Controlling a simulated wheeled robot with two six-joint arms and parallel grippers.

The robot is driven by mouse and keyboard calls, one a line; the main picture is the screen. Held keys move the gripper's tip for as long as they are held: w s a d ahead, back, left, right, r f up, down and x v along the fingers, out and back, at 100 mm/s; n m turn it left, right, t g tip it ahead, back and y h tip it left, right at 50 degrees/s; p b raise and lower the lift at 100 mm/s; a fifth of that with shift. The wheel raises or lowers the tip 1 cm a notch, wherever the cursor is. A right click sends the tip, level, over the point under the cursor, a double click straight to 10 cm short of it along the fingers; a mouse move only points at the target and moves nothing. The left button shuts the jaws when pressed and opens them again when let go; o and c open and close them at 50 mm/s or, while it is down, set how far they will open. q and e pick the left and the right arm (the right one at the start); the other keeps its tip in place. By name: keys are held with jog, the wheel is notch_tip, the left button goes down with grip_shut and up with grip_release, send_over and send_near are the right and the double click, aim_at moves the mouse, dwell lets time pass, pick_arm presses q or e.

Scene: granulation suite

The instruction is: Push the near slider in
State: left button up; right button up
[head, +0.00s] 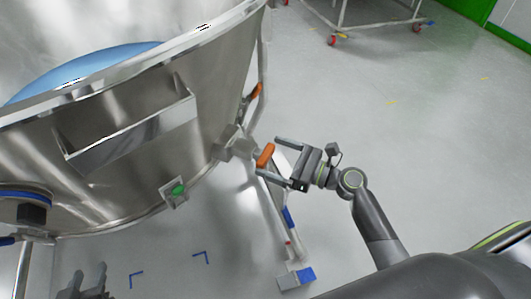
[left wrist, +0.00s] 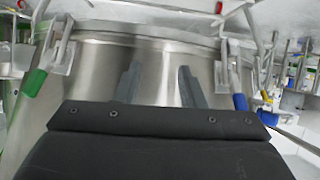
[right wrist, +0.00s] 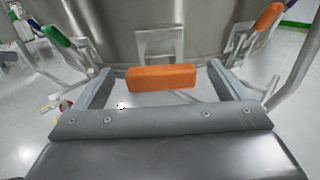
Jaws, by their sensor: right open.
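An orange block-shaped slider handle (head: 265,156) sticks out from a bracket on the lower side of a large steel vessel (head: 215,75). My right gripper (head: 267,157) is open, with its two fingertips on either side of this handle. In the right wrist view the orange handle (right wrist: 161,77) lies across the gap between the spread fingers, with room left on both sides. A second orange handle (head: 253,92) is further back along the vessel. My left gripper (head: 89,271) is open and empty, low at the picture's bottom left. The left wrist view shows bare vessel wall between its fingers (left wrist: 158,75).
A green-tipped fitting (head: 177,189) is on the vessel's lower edge. A leg with blue parts (head: 290,218) stands below the orange handle. A wheeled cart (head: 365,20) is at the back. The floor to the right is clear.

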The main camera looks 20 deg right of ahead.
aim_at(255, 149)
pick_arm(q)
jog(key=shift+w+a+r+t, duration=0.15)
jog(key=shift+w+r+t, duration=0.35)
jog(key=shift+r, duration=0.3)
pick_arm(e)
jog(key=shift+x, duration=1.5)
jog(key=shift+c, duration=0.2)
